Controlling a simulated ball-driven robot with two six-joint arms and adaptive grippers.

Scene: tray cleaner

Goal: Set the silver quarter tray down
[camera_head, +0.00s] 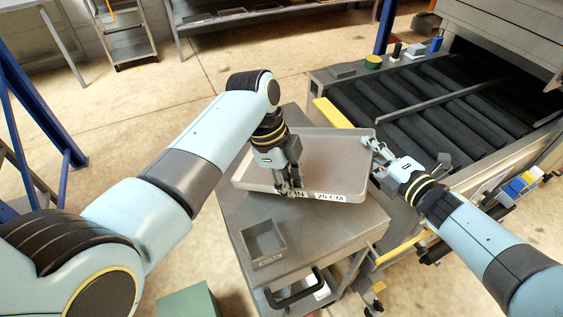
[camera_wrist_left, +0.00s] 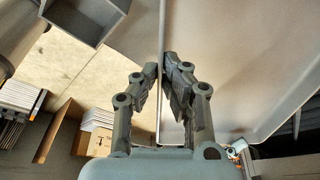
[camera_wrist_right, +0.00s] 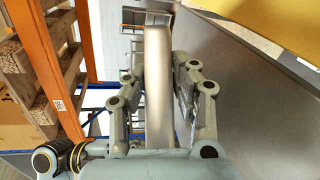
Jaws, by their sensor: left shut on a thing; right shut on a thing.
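The silver quarter tray (camera_head: 325,165) is a shallow rectangular tray with a label on its near side. In the head view it is over the grey cart top (camera_head: 300,230); I cannot tell whether it touches the top. My left gripper (camera_head: 290,190) is shut on the tray's near wall. In the left wrist view its fingers (camera_wrist_left: 166,75) straddle the tray wall, with the tray floor (camera_wrist_left: 235,60) to the right. My right gripper (camera_head: 374,148) is shut on the tray's right rim. In the right wrist view the rim (camera_wrist_right: 158,80) stands between its fingers (camera_wrist_right: 158,85).
A roller conveyor (camera_head: 430,105) with a yellow edge stands right of the cart. A small square bin (camera_head: 264,243) sits at the cart's near left, and a black handle (camera_head: 295,290) is on its front. A green box (camera_head: 188,302) is on the floor.

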